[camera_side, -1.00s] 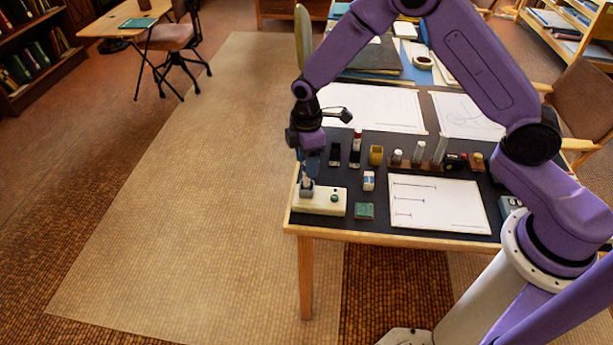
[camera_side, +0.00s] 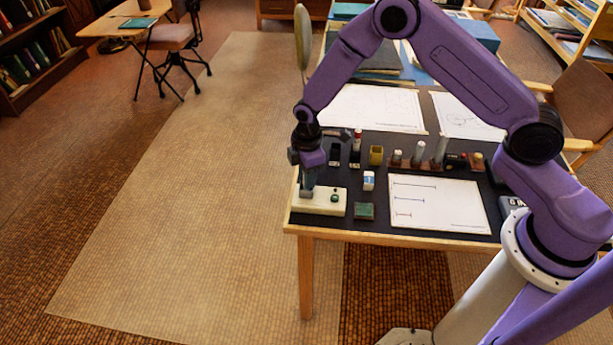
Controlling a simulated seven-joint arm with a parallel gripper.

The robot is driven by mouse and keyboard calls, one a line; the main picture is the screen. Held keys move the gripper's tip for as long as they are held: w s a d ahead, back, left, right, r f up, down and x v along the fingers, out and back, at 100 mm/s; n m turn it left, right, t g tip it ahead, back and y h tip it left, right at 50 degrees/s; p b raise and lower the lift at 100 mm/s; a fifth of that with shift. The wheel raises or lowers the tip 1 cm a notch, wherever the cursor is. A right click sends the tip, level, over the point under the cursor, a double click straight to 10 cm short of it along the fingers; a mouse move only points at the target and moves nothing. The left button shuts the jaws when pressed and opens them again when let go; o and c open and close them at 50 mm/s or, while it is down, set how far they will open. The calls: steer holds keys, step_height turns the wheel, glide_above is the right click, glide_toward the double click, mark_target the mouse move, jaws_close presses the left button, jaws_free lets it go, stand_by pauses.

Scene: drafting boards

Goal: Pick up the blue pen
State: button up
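My gripper (camera_side: 307,190) points straight down at the left end of a white box with a green button (camera_side: 325,205), near the table's front left corner. Its fingertips are small and dark here, and they seem to be at or just above the box's top. I cannot tell whether they are open or shut, or whether anything is between them. I cannot pick out a blue pen with certainty; the gripper covers what stands at that end of the box. A sheet with short ruled lines (camera_side: 450,212), the middle one bluish, lies to the right.
A blue-and-white eraser (camera_side: 368,181), a green block (camera_side: 364,211) and a yellow cup (camera_side: 376,155) stand close to the right. A wooden rack (camera_side: 428,167) with several upright pieces is behind the sheet. The table's left edge is close to my gripper.

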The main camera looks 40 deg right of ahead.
jaws_close()
steer(key=shift+r, duration=0.1)
steer(key=shift+r, duration=0.55)
step_height(320, 180, up, 2)
steer(key=shift+r, duration=0.15)
steer(key=s+d+r, duration=0.4)
steer(key=s+r, duration=0.5)
steer(key=s, duration=0.4)
steer(key=shift+w+d+f, duration=0.1)
steer(key=shift+d+f, duration=0.85)
steer(key=shift+f, duration=1.3)
steer(key=shift+w+d+f, duration=0.1)
steer(key=shift+d+f, duration=0.8)
steer(key=shift+f, duration=1.3)
steer(key=shift+w+d+f, duration=0.1)
steer(key=shift+d+f, duration=0.85)
steer(key=shift+f, duration=1.3)
